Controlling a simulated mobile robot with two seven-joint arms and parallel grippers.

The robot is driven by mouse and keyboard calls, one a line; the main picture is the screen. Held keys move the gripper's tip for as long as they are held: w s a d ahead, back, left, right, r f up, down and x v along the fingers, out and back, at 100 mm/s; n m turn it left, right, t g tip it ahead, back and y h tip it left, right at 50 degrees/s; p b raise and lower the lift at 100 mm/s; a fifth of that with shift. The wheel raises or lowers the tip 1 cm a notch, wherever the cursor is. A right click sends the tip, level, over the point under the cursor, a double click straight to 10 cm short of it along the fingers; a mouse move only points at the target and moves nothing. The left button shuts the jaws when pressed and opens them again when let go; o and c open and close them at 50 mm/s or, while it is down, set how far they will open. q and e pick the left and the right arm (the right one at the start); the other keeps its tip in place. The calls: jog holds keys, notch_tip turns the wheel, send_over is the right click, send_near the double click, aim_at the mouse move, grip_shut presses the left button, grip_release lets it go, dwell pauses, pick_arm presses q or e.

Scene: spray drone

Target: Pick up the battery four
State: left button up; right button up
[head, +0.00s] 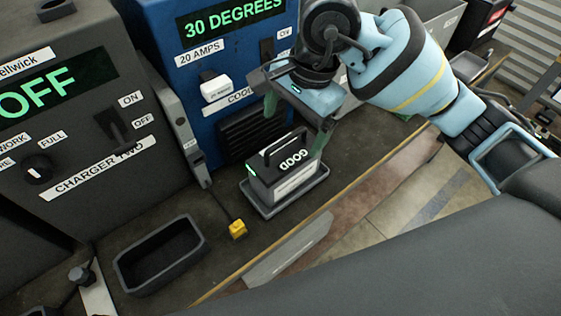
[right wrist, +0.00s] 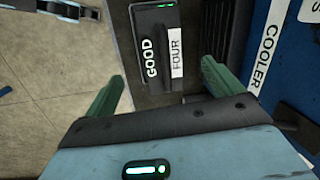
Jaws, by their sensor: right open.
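In the right wrist view the battery (right wrist: 158,62) shows "GOOD" and "FOUR" beyond the fingers. My right gripper (head: 294,125) is open, with its green fingers above and around the battery's far side in the head view. In the right wrist view my right gripper (right wrist: 163,82) has its two fingers wide apart, with nothing between the tips. My left gripper is not in view.
The blue cooler (head: 235,70) reads "30 DEGREES". Charger two (head: 90,120) reads "OFF" at left. An empty dark tray (head: 160,255) and a yellow plug (head: 238,229) lie on the bench. The bench's front edge (head: 345,200) is close to the battery tray.

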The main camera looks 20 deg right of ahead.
aim_at(288, 140)
jog(key=shift+w+d+r, duration=0.1)
jog(key=shift+d, duration=0.1)
jog(key=shift+a+f, duration=0.15)
jog(key=shift+f, duration=0.8)
jog(key=shift+w+a+f, duration=0.1)
jog(key=shift+a+f, duration=0.05)
jog(key=shift+f, duration=0.8)
jog(key=shift+w+a+f, duration=0.1)
jog(key=shift+w+f, duration=0.05)
jog(key=shift+f, duration=0.85)
jog(key=shift+w+a+f, duration=0.1)
jog(key=shift+a+f, duration=0.05)
jog(key=shift+f, duration=0.8)
grip_shut()
jog(key=shift+w+r, duration=0.1)
jog(key=shift+r, duration=0.1)
